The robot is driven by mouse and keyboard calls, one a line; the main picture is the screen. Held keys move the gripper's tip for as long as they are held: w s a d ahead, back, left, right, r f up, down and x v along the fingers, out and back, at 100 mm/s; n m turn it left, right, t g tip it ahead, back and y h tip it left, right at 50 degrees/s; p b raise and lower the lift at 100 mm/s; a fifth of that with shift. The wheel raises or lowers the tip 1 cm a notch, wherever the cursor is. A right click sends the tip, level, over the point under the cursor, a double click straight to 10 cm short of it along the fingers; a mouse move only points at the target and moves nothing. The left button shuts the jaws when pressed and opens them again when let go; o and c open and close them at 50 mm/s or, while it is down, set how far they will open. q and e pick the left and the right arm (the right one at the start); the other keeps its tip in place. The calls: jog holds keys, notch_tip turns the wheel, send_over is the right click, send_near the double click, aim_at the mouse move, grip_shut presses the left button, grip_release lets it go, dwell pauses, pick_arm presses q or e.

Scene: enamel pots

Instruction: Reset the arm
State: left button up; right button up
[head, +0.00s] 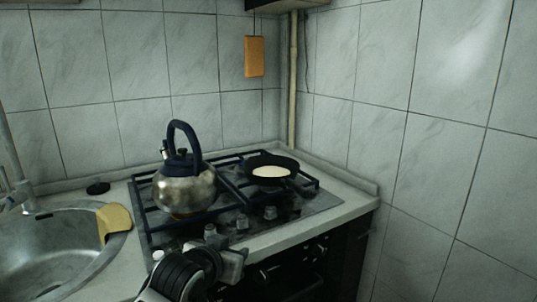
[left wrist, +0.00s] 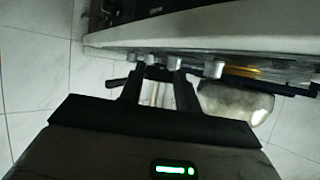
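My left gripper (head: 234,262) is at the bottom middle of the head view, in front of the stove's front edge. In the left wrist view its two dark fingers (left wrist: 157,88) stand apart with nothing held between them. A metal kettle (head: 185,192) with a dark blue handle stands upright on the left of the stove. It also shows in the left wrist view (left wrist: 236,103). A black pan (head: 286,163) with a pale round thing (head: 270,172) inside sits on the right of the stove. My right gripper is not in view.
The gas stove (head: 318,203) has black grates and several front knobs (head: 270,212) close to my left gripper. A steel sink (head: 45,262) with a yellow cloth or sponge (head: 115,219) on its rim is at left. Tiled walls (head: 330,60) close off the back and right.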

pick_arm(q)
jog(key=s+a+f, duration=0.2)
jog(key=s+f, duration=0.4)
jog(key=s, duration=0.3)
jog(key=s+a+f+n+g, duration=0.1)
jog(key=s+a+f, duration=0.1)
jog(key=s+f, duration=0.4)
jog(key=s+a+f, duration=0.2)
jog(key=s+f, duration=0.4)
jog(key=s, duration=0.6)
jog(key=shift+s+f+n, duration=0.2)
jog(key=shift+s+n, duration=0.1)
jog(key=shift+n, duration=0.1)
dwell(1.6)
